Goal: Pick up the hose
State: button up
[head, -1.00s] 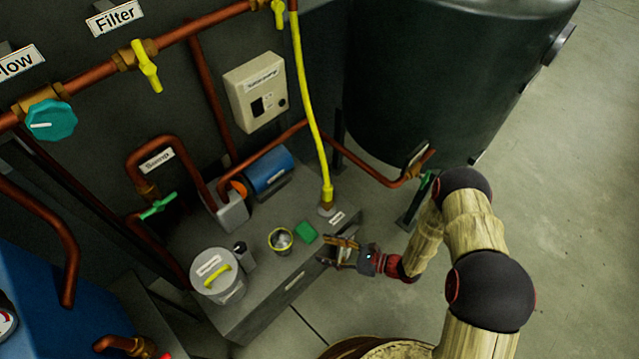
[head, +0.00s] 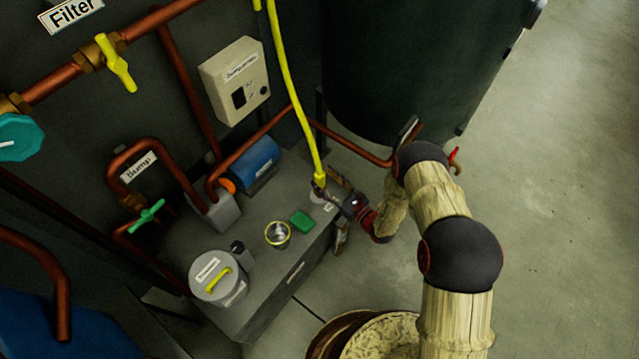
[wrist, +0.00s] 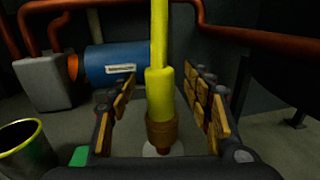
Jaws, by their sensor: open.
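The yellow hose (head: 289,88) hangs down from the pipework at the top. Its lower end meets the bench top (head: 243,293) near the back right corner. In the wrist view the hose (wrist: 158,93) stands upright, with a thicker yellow sleeve and a brown fitting (wrist: 160,132) below it, over a pale round spot. My gripper (head: 328,187) is at the hose's lower end. In the wrist view its wooden-padded fingers (wrist: 160,105) are open, one on each side of the sleeve, with a visible gap on both sides.
A green block (head: 301,221), a small can with a yellow rim (head: 277,234) and a grey lidded pot with a yellow handle (head: 217,279) stand on the bench. A blue motor (head: 254,164) and copper pipes are behind. A dark tank (head: 400,70) stands at the right.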

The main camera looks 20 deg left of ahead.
jog(key=x, duration=0.2)
jog(key=shift+w+a+b, duration=0.15)
jog(key=shift+a+b, duration=0.1)
jog(key=shift+b, duration=0.05)
grip_shut()
dwell(0.5)
